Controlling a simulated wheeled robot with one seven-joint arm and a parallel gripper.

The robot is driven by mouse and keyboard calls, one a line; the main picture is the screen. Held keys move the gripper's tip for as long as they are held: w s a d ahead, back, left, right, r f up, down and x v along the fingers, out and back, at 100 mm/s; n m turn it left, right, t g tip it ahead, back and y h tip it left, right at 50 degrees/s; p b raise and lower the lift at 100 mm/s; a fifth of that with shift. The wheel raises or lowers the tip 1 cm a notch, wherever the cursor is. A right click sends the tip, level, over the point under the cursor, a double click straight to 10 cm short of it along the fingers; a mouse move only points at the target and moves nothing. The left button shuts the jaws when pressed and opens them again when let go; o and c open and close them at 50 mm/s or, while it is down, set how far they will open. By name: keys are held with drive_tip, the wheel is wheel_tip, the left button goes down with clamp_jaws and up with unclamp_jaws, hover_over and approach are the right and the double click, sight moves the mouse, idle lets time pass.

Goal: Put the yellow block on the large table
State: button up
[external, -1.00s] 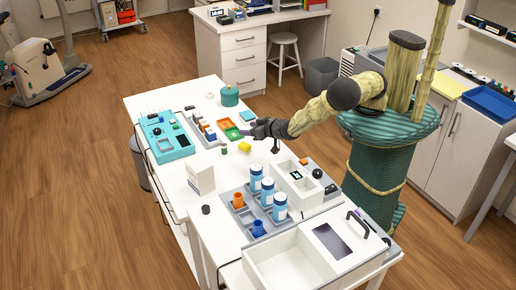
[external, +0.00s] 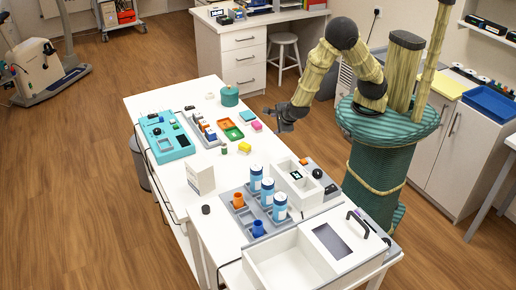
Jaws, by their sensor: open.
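My gripper (external: 277,120) is open and appears empty. It is raised near the table's right edge, to the upper right of the yellow block and apart from it. Whether this white table is the one called large cannot be told from the picture.
A pink block (external: 256,126) and a teal block (external: 248,115) lie near the trays. A white box (external: 200,178) stands left of the yellow block. Blue-and-white bottles (external: 267,190) and an open white bin (external: 298,187) stand nearer the camera.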

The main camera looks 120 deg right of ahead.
drive_tip(key=s+a+r+m+t+y, duration=0.1)
drive_tip(key=a+r+m+y, duration=0.3)
drive_tip(key=m, duration=1.2)
drive_tip(key=s+a+r+m+t+y, duration=0.2)
drive_tip(key=a+r+m, duration=0.5)
drive_tip(key=a+m, duration=0.4)
drive_tip(key=s+m+y, duration=0.1)
drive_tip(key=m+y, duration=0.1)
drive_tip(key=m, duration=0.4)
drive_tip(key=shift+s+a+r+y, duration=0.15)
drive_tip(key=shift+s+a+y, duration=0.05)
drive_tip(key=shift+y, duration=0.2)
